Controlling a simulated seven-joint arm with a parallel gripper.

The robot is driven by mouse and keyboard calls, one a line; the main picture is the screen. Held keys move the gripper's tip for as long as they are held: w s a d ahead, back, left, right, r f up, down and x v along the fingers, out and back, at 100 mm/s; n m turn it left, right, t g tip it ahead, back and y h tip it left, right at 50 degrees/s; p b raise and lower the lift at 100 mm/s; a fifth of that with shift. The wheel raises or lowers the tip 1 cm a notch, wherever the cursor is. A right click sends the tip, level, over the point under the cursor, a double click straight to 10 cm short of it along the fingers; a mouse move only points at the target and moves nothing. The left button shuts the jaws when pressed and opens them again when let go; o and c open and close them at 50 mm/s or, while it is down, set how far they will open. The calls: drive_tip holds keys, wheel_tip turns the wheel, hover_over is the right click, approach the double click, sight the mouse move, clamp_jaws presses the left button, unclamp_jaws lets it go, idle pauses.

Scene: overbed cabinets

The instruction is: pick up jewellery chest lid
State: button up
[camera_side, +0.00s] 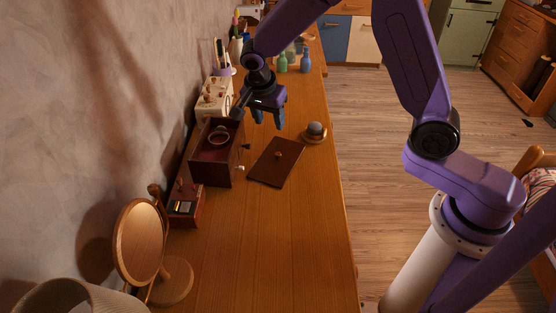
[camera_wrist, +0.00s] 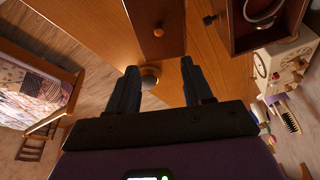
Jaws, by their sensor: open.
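The jewellery chest lid (camera_side: 276,162) is a flat dark brown panel with a small round knob. It lies on the wooden dresser top beside the open chest (camera_side: 216,152). In the wrist view the lid (camera_wrist: 157,12) is at the top centre, with its knob showing. The dark red chest (camera_wrist: 236,36) is at the upper right of that view. My gripper (camera_side: 265,117) is open and empty, above the dresser and beyond the lid in the side view. In the wrist view its two fingers (camera_wrist: 157,78) point toward the lid, apart from it.
A round dish with a grey top (camera_side: 315,131) stands right of the lid. A cream box with knobs (camera_side: 214,97) is behind the chest. A round mirror (camera_side: 141,242) and a small red box (camera_side: 185,204) are nearer. The front of the dresser top is clear.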

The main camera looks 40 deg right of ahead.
sight(278, 153)
drive_tip(key=x, duration=1.5)
drive_tip(key=shift+s+d+f, duration=0.1)
drive_tip(key=shift+d+f, duration=0.05)
drive_tip(key=shift+f, duration=0.25)
drive_tip(key=shift+c, duration=0.4)
clamp_jaws()
